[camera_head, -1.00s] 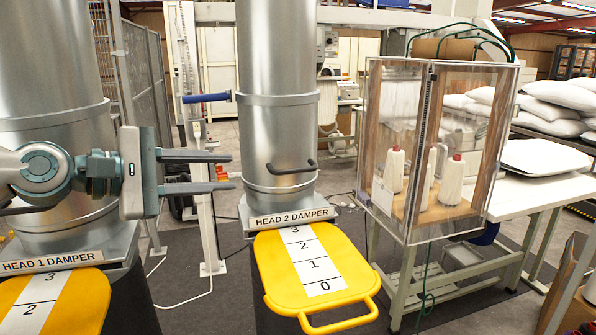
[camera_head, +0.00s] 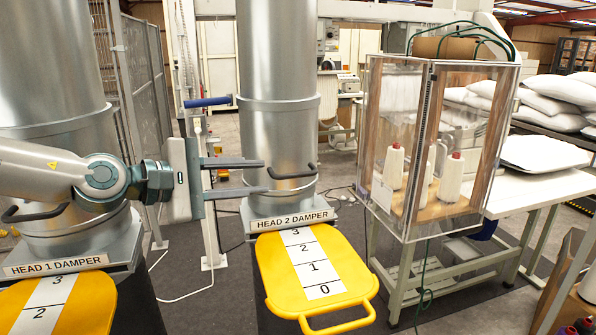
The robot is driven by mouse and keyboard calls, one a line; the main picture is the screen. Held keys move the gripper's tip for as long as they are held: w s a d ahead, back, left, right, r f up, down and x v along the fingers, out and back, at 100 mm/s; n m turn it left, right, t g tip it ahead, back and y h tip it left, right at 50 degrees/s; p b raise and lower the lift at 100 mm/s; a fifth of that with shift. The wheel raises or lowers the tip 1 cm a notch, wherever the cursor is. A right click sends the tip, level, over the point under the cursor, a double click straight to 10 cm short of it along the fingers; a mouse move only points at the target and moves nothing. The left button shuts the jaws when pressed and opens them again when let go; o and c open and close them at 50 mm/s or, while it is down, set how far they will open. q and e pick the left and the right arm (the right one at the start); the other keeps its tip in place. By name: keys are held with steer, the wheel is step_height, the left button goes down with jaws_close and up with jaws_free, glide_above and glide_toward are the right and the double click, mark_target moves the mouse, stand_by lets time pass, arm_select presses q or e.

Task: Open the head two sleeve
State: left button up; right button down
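The head two sleeve (camera_head: 277,125) is a shiny metal cylinder with a collar and a dark bar handle (camera_head: 292,174) low on its front. It stands above the label HEAD 2 DAMPER (camera_head: 289,221). My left gripper (camera_head: 265,177) comes in from the left, pointing right. Its two grey fingers are apart, one above the other, with nothing between them. In the picture the fingertips reach the handle's left end, one above and one below its level. Contact and depth cannot be told. My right gripper is not in view.
The yellow head two damper plate (camera_head: 270,280), marked 0 to 3, juts forward below. The head one cylinder (camera_head: 55,60) and its yellow plate (camera_head: 85,305) stand at left. A blue-handled lever (camera_head: 207,101) is behind.

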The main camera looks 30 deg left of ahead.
mark_target(291, 176)
arm_select(q)
steer(key=shift+p+x, duration=1.05)
steer(key=shift+x, duration=1.6)
steer(key=shift+p+x, duration=0.7)
steer(key=shift+x, duration=2.1)
steer(key=shift+f, duration=0.1)
steer(key=shift+c, duration=0.7)
jaws_close()
